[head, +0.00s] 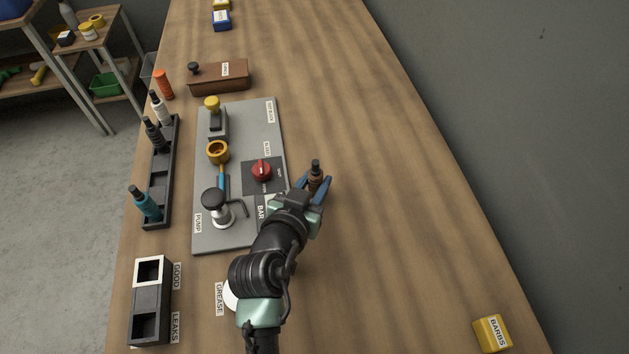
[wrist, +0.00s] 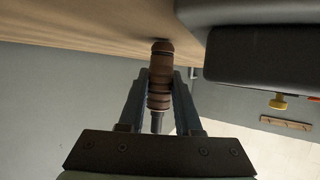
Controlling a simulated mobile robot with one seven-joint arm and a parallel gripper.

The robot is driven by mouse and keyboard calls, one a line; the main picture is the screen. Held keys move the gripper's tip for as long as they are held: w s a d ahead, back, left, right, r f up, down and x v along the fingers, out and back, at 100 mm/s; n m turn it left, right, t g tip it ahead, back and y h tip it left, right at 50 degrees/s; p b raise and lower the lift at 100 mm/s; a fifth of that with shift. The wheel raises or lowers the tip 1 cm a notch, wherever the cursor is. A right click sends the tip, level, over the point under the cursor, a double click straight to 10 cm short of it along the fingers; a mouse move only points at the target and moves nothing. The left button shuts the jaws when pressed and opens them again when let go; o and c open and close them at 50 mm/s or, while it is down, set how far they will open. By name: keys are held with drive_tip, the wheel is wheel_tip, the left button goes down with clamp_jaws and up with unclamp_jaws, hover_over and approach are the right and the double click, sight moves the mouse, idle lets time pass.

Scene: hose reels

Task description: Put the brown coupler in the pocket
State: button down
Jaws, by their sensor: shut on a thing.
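The brown coupler (head: 314,182) with a dark tip is upright between the fingers of my gripper (head: 314,187), right of the grey pump board. In the wrist view the brown coupler (wrist: 160,88) is clamped between both fingers (wrist: 160,92); its brown end is close to the wooden surface, and I cannot tell whether it touches. A long black rack (head: 158,180) with pockets stands at the left edge of the bench. It holds a white-and-grey coupler (head: 160,107), a black coupler (head: 154,134) and a teal coupler (head: 146,204). Pockets between the black and teal ones look empty.
The grey board (head: 240,135) lies between my gripper and the rack, with a yellow-topped post, brass ring, red knob (head: 261,170) and pump (head: 216,206) standing up. An orange coupler (head: 163,84) stands beyond the rack. A GOOD/LEAKS box (head: 150,305) is front left.

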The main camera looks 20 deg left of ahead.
drive_tip(key=shift+f, duration=0.1)
drive_tip(key=shift+f, duration=0.15)
drive_tip(key=c, duration=0.6)
unclamp_jaws()
